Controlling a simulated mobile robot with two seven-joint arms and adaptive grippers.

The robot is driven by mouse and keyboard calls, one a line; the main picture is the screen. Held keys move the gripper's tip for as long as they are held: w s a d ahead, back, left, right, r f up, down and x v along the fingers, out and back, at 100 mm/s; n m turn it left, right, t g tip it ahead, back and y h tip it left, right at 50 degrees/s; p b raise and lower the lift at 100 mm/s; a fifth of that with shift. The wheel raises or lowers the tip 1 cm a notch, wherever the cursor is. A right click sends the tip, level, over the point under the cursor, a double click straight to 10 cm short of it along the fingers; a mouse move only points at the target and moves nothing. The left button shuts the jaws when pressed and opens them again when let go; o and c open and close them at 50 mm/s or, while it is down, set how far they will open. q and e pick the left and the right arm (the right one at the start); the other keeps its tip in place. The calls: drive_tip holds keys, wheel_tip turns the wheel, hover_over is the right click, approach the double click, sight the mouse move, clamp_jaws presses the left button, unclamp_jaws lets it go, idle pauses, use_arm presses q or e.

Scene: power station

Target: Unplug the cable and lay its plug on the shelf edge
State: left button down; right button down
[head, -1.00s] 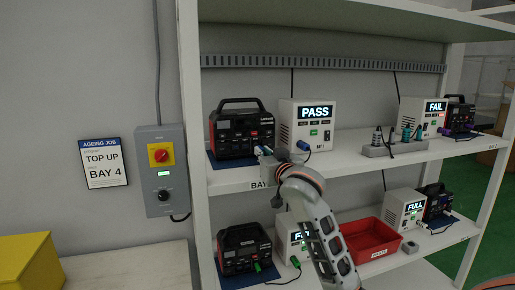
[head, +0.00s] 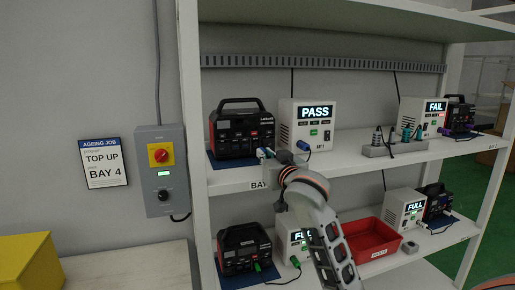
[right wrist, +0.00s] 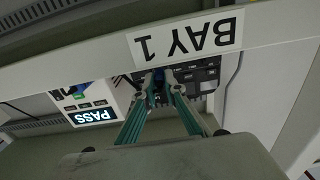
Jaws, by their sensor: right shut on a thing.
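My right gripper (head: 264,154) reaches the front of the upper shelf, just in front of the black and red power station (head: 240,132). In the right wrist view, turned upside down, its teal fingers (right wrist: 160,76) are shut on a small dark blue plug (right wrist: 158,86) before the station's front panel (right wrist: 190,78). I cannot tell whether the plug tip is still in its socket. The cable is mostly hidden behind the gripper. The shelf edge (head: 345,166) carries the BAY 1 label (right wrist: 188,38), partly covered by my arm in the head view. My left gripper is not in view.
A white tester reading PASS (head: 306,122) with a blue connector (head: 303,145) stands right of the station. A grey holder with adapters (head: 395,148) sits further right.

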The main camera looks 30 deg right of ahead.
drive_tip(key=shift+v, duration=2.15)
drive_tip(key=shift+f+b, duration=0.45)
drive_tip(key=shift+f, duration=1.35)
drive_tip(key=c, duration=2)
unclamp_jaws()
